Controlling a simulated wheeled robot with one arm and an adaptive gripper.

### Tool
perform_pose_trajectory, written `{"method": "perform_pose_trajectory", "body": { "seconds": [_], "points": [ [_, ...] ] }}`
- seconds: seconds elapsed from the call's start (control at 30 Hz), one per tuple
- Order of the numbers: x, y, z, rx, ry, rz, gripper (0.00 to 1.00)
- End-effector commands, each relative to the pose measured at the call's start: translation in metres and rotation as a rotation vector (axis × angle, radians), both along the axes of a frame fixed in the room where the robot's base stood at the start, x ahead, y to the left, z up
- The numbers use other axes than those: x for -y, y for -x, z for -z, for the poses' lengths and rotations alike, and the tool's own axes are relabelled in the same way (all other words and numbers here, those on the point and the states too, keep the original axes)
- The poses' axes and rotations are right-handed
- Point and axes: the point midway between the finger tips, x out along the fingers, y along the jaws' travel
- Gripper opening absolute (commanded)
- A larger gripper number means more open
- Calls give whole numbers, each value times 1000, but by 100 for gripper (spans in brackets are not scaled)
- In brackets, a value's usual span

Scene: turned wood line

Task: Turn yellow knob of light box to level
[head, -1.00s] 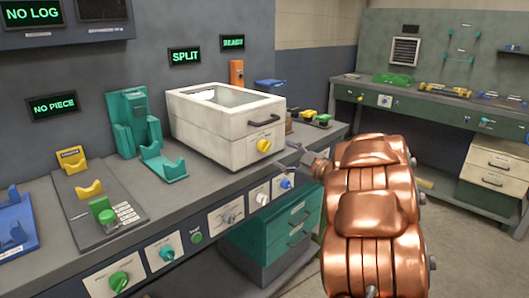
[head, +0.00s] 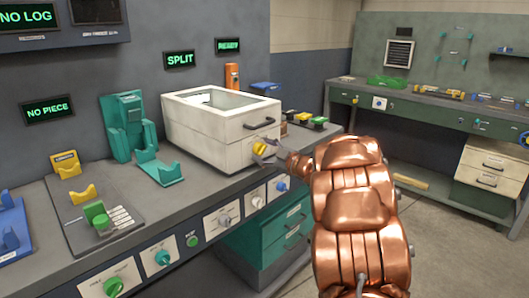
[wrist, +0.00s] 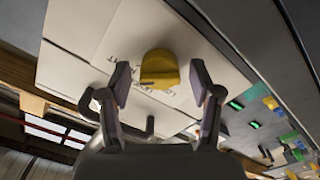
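The light box (head: 222,146) is a white box with an open top window, standing on the grey bench. Its yellow knob (head: 259,149) is on the front face, below a dark handle. In the wrist view the yellow knob (wrist: 159,68) lies just beyond and between the two fingertips. My gripper (wrist: 160,82) is open, with one finger on each side of the knob and visible gaps. In the head view my gripper (head: 267,153) is at the box front, close to the knob, partly hidden by its own wrist. The print near the knob is too blurred to read.
The bench front below carries several knobs, including a blue one (head: 281,186) and a teal one (head: 163,257). A teal cradle (head: 160,170) stands left of the box. A green drawer unit (head: 285,231) is underneath.

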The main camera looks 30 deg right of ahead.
Motion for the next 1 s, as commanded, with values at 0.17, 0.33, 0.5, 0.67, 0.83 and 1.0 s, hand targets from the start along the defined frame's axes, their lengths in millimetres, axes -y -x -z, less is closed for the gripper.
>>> {"method": "perform_pose_trajectory", "body": {
  "seconds": [0.17, 0.33, 0.5, 0.67, 0.83, 1.0],
  "points": [
    [0, 0, 0, 0, 0, 0, 42],
    [0, 0, 0, 0, 1, 0, 24],
    [0, 0, 0, 0, 1, 0, 8],
    [0, 0, 0, 1, 5, 0, 8],
    [0, 0, 1, 6, 30, -1, 8],
    [0, 0, 2, 19, 81, 0, 8]
  ]
}}
